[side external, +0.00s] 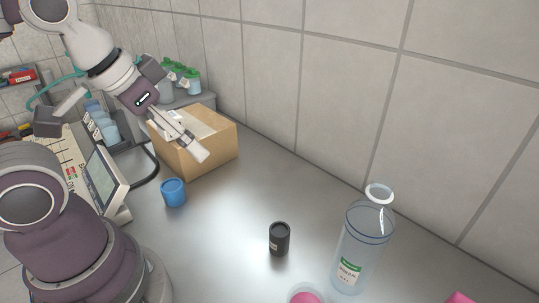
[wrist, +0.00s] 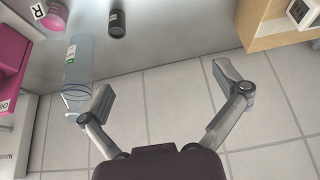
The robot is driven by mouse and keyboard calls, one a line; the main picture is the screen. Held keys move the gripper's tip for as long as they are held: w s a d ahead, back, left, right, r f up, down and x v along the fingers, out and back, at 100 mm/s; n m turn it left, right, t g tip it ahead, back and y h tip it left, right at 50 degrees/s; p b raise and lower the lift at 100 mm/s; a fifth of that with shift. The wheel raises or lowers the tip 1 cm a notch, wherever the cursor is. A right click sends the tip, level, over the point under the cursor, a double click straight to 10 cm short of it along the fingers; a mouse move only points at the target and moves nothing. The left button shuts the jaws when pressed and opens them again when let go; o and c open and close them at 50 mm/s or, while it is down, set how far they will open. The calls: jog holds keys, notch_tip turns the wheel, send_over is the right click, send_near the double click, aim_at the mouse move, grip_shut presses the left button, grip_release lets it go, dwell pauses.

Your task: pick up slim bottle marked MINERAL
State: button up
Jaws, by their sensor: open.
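The slim bottle (side external: 362,245) is clear, with a white ring at its neck and a small white and green label. It stands upright on the metal worktop near the wall, at the lower right of the side external view. The label's print is too small to read surely. The bottle also shows at the upper left of the wrist view (wrist: 78,78). My gripper (side external: 186,137) is far to the left of the bottle, in front of the cardboard box. In the wrist view my gripper (wrist: 166,90) has its fingers spread wide, with nothing between them.
A black cylinder (side external: 279,239) stands left of the bottle. A pink-topped round item (side external: 305,297) lies at the front edge of view. A blue cup (side external: 173,193) and an open cardboard box (side external: 212,157) are farther left. The tiled wall (side external: 320,90) runs close behind the bottle.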

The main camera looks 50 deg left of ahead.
jog(key=m+g+h, duration=0.5)
jog(key=m+h, duration=0.1)
jog(key=m, duration=1.2)
send_near(365, 224)
notch_tip(365, 224, down, 3)
jog(key=w+a, duration=0.1)
jog(key=w, duration=0.2)
jog(key=shift+g+h, duration=0.3)
jog(key=x, duration=1)
jog(key=shift+f, duration=0.15)
jog(key=c, duration=1)
